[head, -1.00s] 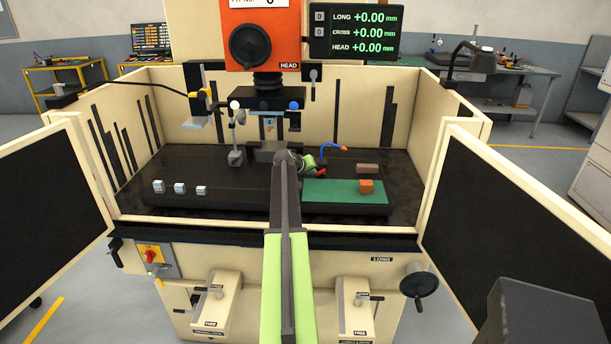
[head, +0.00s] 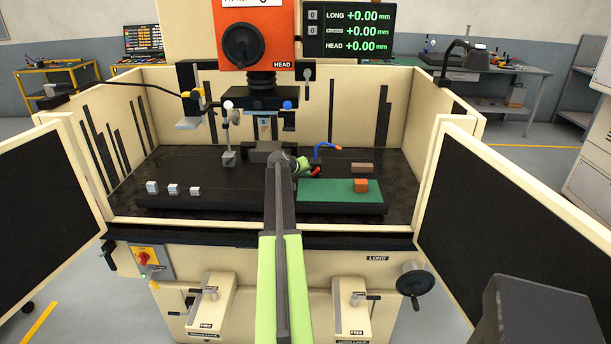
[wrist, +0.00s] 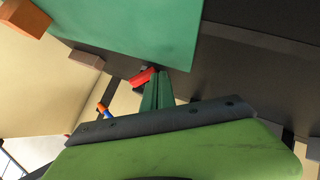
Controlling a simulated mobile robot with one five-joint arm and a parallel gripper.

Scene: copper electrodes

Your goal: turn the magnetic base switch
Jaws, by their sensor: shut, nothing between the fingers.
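A small dark block (head: 229,159) carrying a thin upright rod stands on the machine table, left of centre in the head view. It looks like the magnetic base; I cannot make out a switch on it. My gripper (wrist: 158,74) shows in the wrist view with its green fingers together and nothing between them. In the head view it is right of the dark block, near the green mat's far left corner, partly hidden by my arm. A small red piece (wrist: 142,77) with a dark end shows beside the fingertips; I cannot tell whether they touch.
The green mat (head: 325,190) bears an orange block (head: 361,185). A brown block (head: 362,168) and a blue hose (head: 325,146) are behind it. Several small pale blocks stand at the table's left. The machine head (head: 250,45) hangs above; open doors flank the front.

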